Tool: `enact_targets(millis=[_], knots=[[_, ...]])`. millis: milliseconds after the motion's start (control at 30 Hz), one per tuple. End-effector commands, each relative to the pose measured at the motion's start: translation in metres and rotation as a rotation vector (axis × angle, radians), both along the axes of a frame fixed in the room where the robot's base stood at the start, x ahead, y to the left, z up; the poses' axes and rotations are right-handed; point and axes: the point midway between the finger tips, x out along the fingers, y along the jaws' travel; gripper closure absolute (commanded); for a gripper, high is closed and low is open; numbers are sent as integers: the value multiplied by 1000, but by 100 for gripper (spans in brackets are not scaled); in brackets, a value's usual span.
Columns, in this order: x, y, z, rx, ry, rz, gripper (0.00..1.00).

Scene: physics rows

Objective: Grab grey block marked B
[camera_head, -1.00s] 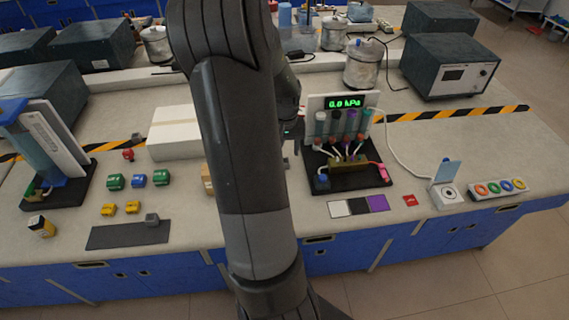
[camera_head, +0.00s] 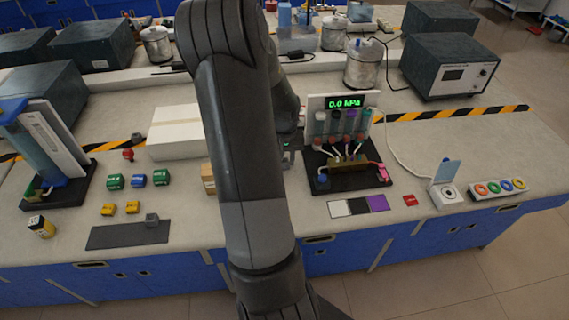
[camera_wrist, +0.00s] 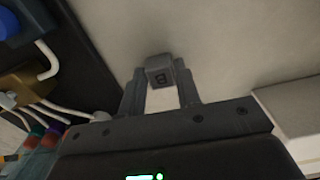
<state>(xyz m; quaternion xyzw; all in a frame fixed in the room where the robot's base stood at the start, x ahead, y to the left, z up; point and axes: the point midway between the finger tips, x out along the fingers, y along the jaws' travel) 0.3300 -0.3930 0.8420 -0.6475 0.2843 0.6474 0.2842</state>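A small grey block (camera_wrist: 160,73) with a dark square mark, which looks like a B, shows in the wrist view. It sits between the two fingertips of my gripper (camera_wrist: 161,80). The fingers stand apart with the block filling most of the gap. I cannot tell whether they press on it or only flank it, nor whether it rests on the bench. In the head view my arm hides the block and most of my gripper. Another small grey block (camera_head: 152,219) lies on a dark grey mat (camera_head: 115,237) at front left; its marking is unreadable.
A white box (camera_head: 180,132) stands left of my arm. A rack on a black base (camera_head: 350,185), with tubes and a 0.0 kPa display, stands close on the right. Coloured blocks (camera_head: 139,181) lie at left. Bare bench (camera_wrist: 235,40) shows beyond the fingertips.

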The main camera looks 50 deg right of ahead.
Motion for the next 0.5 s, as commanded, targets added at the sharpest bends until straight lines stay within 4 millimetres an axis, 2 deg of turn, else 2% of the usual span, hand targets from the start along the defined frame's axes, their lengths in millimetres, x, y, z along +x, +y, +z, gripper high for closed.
enact_targets(millis=[33,300,500], knots=[[0,0,0,0,0,0,74],[0,0,0,0,0,0,96],[0,0,0,0,0,0,97]])
